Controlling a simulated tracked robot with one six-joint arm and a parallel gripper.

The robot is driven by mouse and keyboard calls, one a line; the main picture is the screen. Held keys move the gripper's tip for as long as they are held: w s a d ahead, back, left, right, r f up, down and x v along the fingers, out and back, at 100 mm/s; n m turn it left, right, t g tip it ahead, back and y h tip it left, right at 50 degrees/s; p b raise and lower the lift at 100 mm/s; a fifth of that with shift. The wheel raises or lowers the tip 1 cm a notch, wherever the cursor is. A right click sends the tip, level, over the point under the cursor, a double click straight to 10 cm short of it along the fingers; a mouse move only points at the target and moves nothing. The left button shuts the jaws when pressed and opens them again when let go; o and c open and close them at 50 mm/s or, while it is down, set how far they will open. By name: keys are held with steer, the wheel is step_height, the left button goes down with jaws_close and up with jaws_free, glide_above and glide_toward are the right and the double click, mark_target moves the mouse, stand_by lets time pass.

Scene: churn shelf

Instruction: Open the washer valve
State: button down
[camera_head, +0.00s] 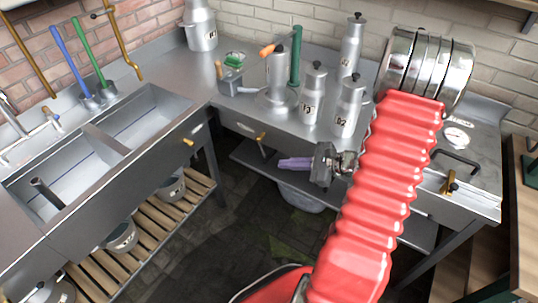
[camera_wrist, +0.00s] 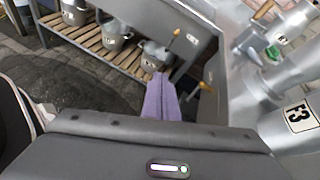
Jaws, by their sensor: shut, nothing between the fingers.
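Small brass valve handles show on the fronts of the metal units: one on the sink front (camera_head: 188,142), one on the corner counter front (camera_head: 261,138), and one on the right-hand unit (camera_head: 449,182). I cannot read which one is marked as the washer's. My gripper (camera_head: 282,163) has purple fingers, shut and empty, in front of the corner counter and below its top, pointing left. It is close to the counter's handle but appears apart from it.
Metal cans (camera_head: 349,106) with labels stand on the counter above my gripper. A double sink (camera_head: 110,130) is at left, over a slatted shelf (camera_head: 150,222) with buckets (camera_head: 121,237). A tub (camera_head: 302,198) sits under the counter. The dark floor in front is clear.

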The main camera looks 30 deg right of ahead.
steer(key=s+d+f+m+t+h, duration=0.3)
steer(key=d+f+m, duration=0.4)
steer(key=d, duration=0.3)
steer(key=shift+s+d+f+h, duration=0.15)
steer(key=shift+s+f+h, duration=0.05)
steer(key=shift+f+h, duration=0.25)
